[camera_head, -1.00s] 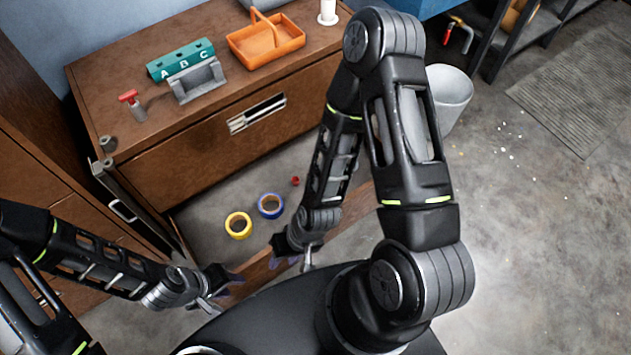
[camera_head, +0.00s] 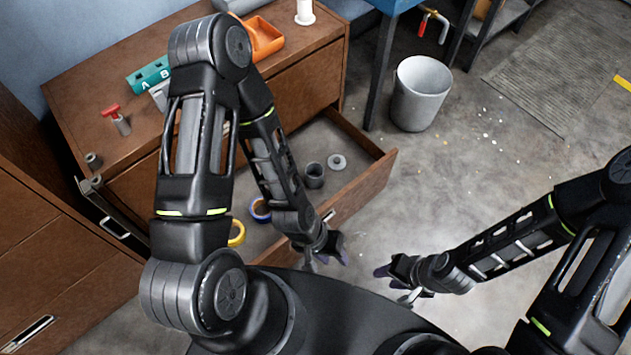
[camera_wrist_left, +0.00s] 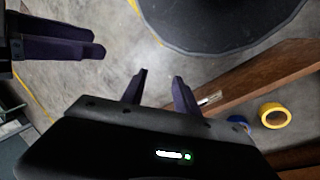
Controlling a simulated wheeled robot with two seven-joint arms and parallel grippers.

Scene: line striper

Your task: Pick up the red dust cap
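The red dust cap does not show in any view now; my left arm covers part of the open drawer (camera_head: 348,192) in the head view. My left gripper (camera_head: 328,258) is in front of the drawer's front panel. Its two fingers stand apart and empty in the left wrist view (camera_wrist_left: 160,88). My right gripper (camera_head: 388,275) is over the floor to the right of it. Its dark fingers show from the side at the left wrist view's upper left (camera_wrist_left: 98,42), and whether they are apart is unclear.
The drawer holds a blue tape roll (camera_head: 260,211), a yellow tape roll (camera_head: 237,232), a grey cup (camera_head: 314,173) and a grey disc (camera_head: 337,161). A red-handled fitting (camera_head: 116,118) and an orange tray (camera_head: 265,40) are on the cabinet top. A grey bin (camera_head: 420,95) stands at right.

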